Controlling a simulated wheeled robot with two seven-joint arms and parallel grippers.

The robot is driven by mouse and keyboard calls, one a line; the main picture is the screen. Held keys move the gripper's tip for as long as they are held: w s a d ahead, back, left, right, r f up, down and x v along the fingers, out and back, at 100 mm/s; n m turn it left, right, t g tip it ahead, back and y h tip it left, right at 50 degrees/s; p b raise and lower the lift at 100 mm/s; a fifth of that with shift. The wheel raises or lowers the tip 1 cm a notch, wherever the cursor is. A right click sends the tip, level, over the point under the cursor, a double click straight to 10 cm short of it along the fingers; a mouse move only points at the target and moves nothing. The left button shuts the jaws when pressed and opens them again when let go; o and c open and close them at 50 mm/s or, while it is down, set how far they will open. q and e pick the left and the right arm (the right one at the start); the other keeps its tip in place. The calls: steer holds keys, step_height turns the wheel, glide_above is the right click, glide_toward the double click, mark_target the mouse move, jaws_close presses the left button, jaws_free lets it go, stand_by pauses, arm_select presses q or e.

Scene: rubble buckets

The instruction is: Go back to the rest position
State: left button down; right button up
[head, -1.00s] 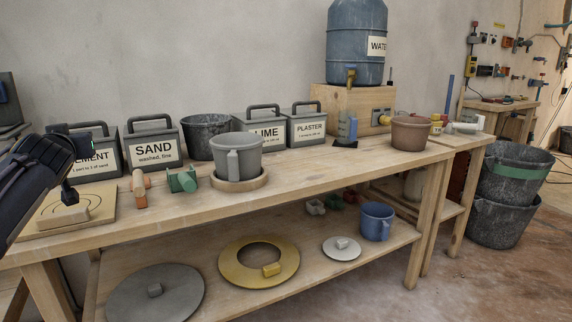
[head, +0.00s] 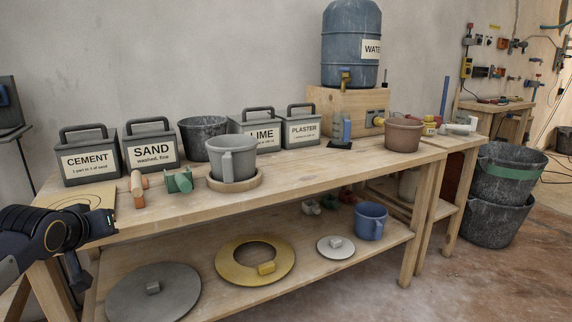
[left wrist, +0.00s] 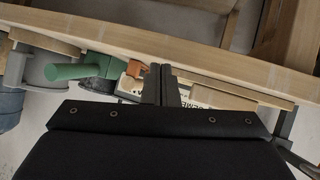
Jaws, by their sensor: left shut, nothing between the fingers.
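My left gripper (head: 78,274) is at the lower left in the head view, beside the front edge of the workbench (head: 300,180). In the left wrist view its two fingers (left wrist: 161,84) are together and hold nothing. The bench edge crosses above them there. My right gripper is in neither view.
The bench top holds labelled bins (head: 90,160), a grey mug (head: 234,157) on a wooden ring, an orange-handled tool (head: 138,190) and a green one (head: 178,181). Lids and a blue mug (head: 371,221) lie on the lower shelf. Floor at the right front is clear.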

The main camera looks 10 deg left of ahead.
arm_select(q)
steer(key=s+d+f+m+g+h+p, duration=0.1)
steer(key=s+d+f+m+g+h, duration=0.15)
steer(key=s+d+f, duration=0.4)
steer(key=s+d+f+m+g+h, duration=0.1)
steer(key=s+d+f+h, duration=0.25)
steer(key=s+d, duration=0.55)
steer(key=s+d+f+m+g+h+p, duration=0.15)
steer(key=s+d+f, duration=0.35)
steer(key=d, duration=0.6)
step_height(320, 180, up, 37)
steer(key=p, duration=3.7)
steer(key=shift+w+d, duration=0.2)
steer(key=shift+d, duration=0.05)
steer(key=shift+h, duration=0.25)
steer(key=shift+a, duration=0.1)
